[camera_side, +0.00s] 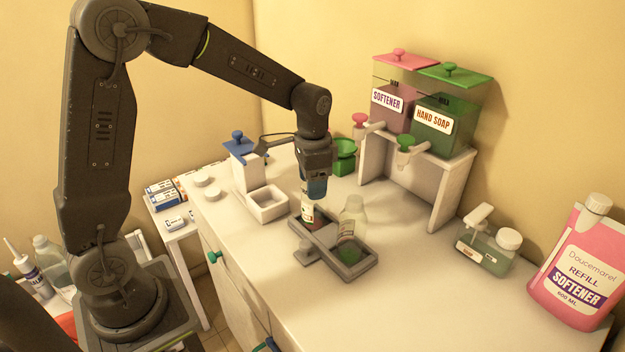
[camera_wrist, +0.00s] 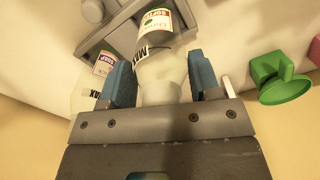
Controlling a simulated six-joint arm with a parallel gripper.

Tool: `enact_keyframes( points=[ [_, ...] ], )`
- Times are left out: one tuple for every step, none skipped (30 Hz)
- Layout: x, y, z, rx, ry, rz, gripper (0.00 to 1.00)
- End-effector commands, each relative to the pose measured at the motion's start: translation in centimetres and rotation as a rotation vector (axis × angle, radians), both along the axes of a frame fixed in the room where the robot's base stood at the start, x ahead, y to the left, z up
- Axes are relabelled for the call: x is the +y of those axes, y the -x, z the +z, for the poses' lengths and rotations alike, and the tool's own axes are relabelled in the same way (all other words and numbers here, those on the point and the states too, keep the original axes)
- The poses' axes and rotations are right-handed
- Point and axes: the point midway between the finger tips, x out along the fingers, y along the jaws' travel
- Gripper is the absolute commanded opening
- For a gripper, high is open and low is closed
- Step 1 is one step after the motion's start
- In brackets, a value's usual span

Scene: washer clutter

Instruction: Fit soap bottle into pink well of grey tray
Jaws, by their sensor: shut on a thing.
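The grey tray (camera_side: 371,269) lies on the white counter, with a green-floored well on its right and a darker, reddish well on its left. My gripper (camera_side: 312,188) is shut on a bottle (camera_side: 307,213) with a white label, upright at the left well; I cannot tell whether its base touches the floor. In the wrist view the held bottle (camera_wrist: 158,85) sits between the blue fingers; its label seems to read "SOFTE...". A second clear bottle (camera_side: 352,218) stands at the green well, slightly tilted. Its label reads "SOAP" in the wrist view (camera_wrist: 103,66).
A dispenser stand (camera_side: 447,195) with softener and hand soap tanks stands behind the tray. A green cup (camera_side: 344,160) is behind my gripper, and a white open box (camera_side: 268,207) is left of the tray. A pink refill jug (camera_side: 570,265) stands far right. The counter front right is clear.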

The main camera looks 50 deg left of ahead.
Motion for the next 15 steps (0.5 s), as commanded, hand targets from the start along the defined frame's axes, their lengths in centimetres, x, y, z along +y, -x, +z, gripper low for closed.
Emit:
enact_keyframes(
  points=[
    [0.01,0.0,-0.06,0.0,0.0,0.0,0.23],
    [0.01,0.0,-0.14,0.0,0.0,0.0,0.23],
    [0.0,0.01,-0.27,0.001,0.0,0.0,0.23],
    [0.0,0.01,-0.3,0.0,0.0,0.0,0.58],
    [0.01,0.0,-0.27,0.0,0.0,0.0,0.61],
    [0.01,0.0,-0.27,0.0,0.0,0.0,0.65],
    [0.01,0.0,-0.26,0.0,0.0,0.0,0.68],
    [0.01,0.0,-0.26,0.0,0.0,0.0,0.7],
    [0.01,0.0,-0.26,0.0,0.0,0.0,0.74],
    [0.01,0.0,-0.25,0.0,0.0,0.0,0.77],
    [0.01,0.0,-0.25,0.0,0.0,0.0,0.8],
    [0.01,0.0,-0.25,0.0,0.0,0.0,0.82],
    [0.01,0.0,-0.24,0.0,0.0,0.0,0.82],
    [0.01,0.0,-0.24,0.0,0.0,0.0,0.82],
    [0.01,0.0,-0.24,0.0,0.0,0.0,0.82]
  ],
)
